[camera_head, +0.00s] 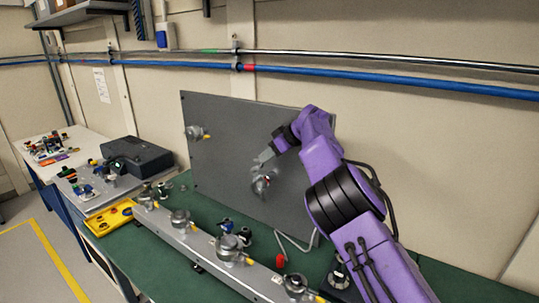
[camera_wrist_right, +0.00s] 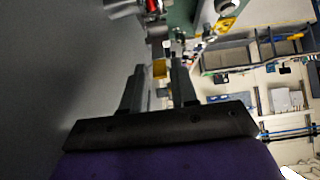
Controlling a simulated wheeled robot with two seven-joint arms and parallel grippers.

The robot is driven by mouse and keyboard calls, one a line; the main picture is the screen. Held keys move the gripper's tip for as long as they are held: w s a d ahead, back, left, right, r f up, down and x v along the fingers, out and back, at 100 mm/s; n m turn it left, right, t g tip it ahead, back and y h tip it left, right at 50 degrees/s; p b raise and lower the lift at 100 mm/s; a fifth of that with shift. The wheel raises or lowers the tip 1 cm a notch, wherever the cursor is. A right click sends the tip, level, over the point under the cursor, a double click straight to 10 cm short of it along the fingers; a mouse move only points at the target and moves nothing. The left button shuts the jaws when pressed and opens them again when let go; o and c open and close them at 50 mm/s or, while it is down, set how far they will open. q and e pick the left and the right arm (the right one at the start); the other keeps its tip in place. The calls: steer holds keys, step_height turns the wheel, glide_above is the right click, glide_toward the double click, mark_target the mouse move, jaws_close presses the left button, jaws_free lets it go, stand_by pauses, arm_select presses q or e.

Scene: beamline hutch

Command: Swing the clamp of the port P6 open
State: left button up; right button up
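A grey upright panel (camera_head: 225,112) carries two metal clamped ports. One clamped port (camera_head: 262,184) is on its lower right part, with a red spot on it; the other (camera_head: 195,132) is on its upper left part. No P6 label is legible. My right gripper (camera_head: 264,158) is just above the lower-right port, close to the panel. In the right wrist view the gripper (camera_wrist_right: 159,70) has its fingers apart with nothing held; metal clamp parts with red (camera_wrist_right: 152,8) lie beyond the fingertips. Whether it touches the clamp is unclear. My left gripper is out of view.
A metal rail (camera_head: 205,250) with several clamped fittings runs along the green bench (camera_head: 440,280) below the panel. A yellow tray (camera_head: 110,217) and a dark case (camera_head: 138,157) are at the left. A bent grey rod and a red-capped item (camera_head: 280,261) stand below the panel.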

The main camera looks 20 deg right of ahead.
steer(key=shift+o, duration=0.6)
steer(key=b+v, duration=0.3)
steer(key=v, duration=0.7)
steer(key=shift+r+b, duration=0.15)
steer(key=shift+b, duration=0.15)
steer(key=shift+s+d, duration=0.15)
steer(key=shift+s, duration=0.05)
